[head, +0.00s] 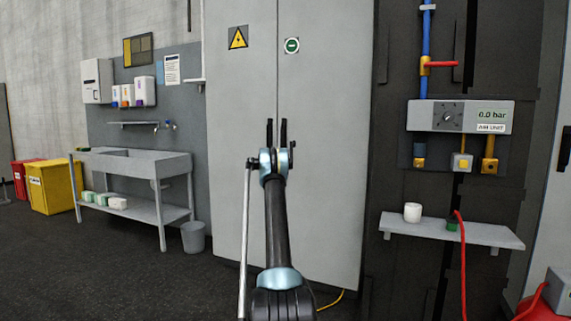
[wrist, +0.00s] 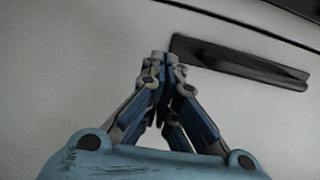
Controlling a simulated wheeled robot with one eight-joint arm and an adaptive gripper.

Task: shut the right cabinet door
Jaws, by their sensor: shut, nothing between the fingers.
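The tall light-grey cabinet stands straight ahead in the head view, with a left door (head: 235,110) and a right door (head: 325,130). The right door bears a round green sign (head: 291,45). The doors look flush, with a thin straight seam between them. Two dark upright handles flank the seam, partly behind my arm. In the wrist view my gripper (wrist: 162,57) is shut and empty, its fingertips beside one end of a black handle (wrist: 245,64). I cannot tell whether they touch the handle or door. In the head view my arm hides the lower middle of the cabinet.
At left are a grey sink bench (head: 130,165), a yellow bin (head: 52,185) and a grey bucket (head: 193,237). Dark floor at lower left is clear.

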